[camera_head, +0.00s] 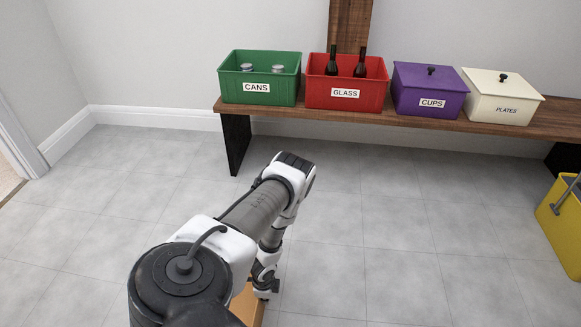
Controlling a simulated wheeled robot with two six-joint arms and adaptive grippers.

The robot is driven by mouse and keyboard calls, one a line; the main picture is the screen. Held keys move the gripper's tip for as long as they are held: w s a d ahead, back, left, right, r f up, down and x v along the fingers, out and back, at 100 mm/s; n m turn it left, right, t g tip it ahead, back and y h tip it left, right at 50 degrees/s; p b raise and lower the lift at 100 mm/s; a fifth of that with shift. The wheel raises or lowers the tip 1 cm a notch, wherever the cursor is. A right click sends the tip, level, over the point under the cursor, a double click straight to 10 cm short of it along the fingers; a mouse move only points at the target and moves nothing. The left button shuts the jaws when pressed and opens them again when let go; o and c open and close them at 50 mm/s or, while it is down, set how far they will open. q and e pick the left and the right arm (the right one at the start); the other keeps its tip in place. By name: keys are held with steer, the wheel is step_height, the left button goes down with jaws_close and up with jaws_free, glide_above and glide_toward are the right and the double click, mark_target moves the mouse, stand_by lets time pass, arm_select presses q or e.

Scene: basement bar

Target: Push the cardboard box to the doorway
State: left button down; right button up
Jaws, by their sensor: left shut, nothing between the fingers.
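The cardboard box (248,306) shows only as a small tan-brown patch at the bottom of the head view. My left arm and the lower picture edge hide the rest of it. My left gripper (265,292) points down at the box's right side, partly covered by the arm, and is shut with nothing in it. I cannot tell whether it touches the box. The doorway (8,172) shows in part at the far left, with a white frame and a beige floor beyond. My right gripper is out of view.
A wooden bench (290,112) along the back wall holds a green CANS bin (258,89), a red GLASS bin (345,93), a purple CUPS box (430,102) and a cream PLATES box (503,109). A yellow bucket (563,225) stands at the right. Grey floor is clear toward the doorway.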

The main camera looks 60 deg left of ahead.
arm_select(q)
steer(key=s+a, duration=0.6)
steer(key=s, duration=0.1)
steer(key=shift+b, duration=0.3)
step_height(320, 180, up, 10)
steer(key=w+d+p, duration=0.2)
steer(key=w+p, duration=0.1)
steer(key=p, duration=0.5)
steer(key=shift+d, duration=0.25)
